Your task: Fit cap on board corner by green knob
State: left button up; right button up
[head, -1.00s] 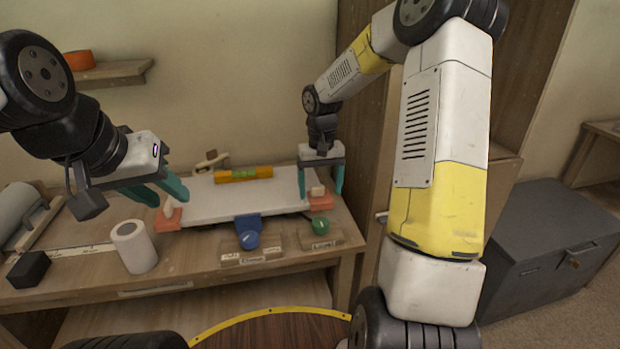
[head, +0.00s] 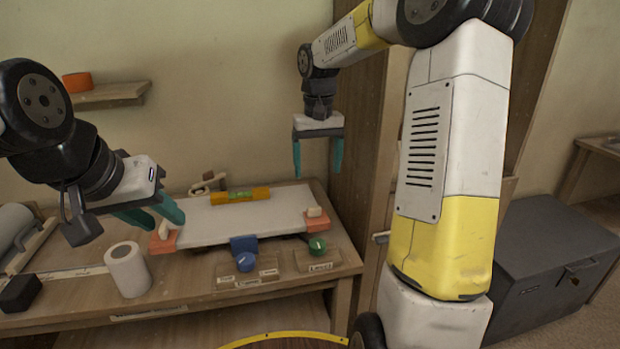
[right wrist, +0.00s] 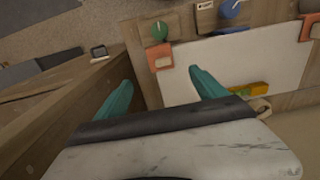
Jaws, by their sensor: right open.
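The white board (head: 240,215) lies flat on the workbench. An orange cap with a pale tab (head: 316,222) sits at its front right corner, just behind the green knob (head: 317,245); in the right wrist view the cap (right wrist: 153,53) is at the board's corner near the green knob (right wrist: 159,30). A similar orange cap (head: 160,245) is at the front left corner. My right gripper (head: 318,172) is open and empty, well above the right corner. My left gripper (head: 167,222) has its fingers apart around or just above the left cap's tab; contact is unclear.
A blue knob (head: 245,262) and blue clamp (head: 243,244) are at the board's front middle. A yellow-orange level (head: 240,195) lies on the board. A white roll (head: 128,270) and black block (head: 20,293) stand left. A tall wooden cabinet (head: 362,160) borders the bench's right.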

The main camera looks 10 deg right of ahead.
jog(key=s+a+r+t+y, duration=0.1)
jog(key=s+r+t, duration=0.1)
jog(key=s, duration=1)
jog(key=s+a+r+t+y, duration=0.1)
jog(key=s+r+t, duration=0.2)
jog(key=s, duration=0.9)
jog(key=shift+r+t, duration=0.35)
jog(key=shift+t, duration=0.25)
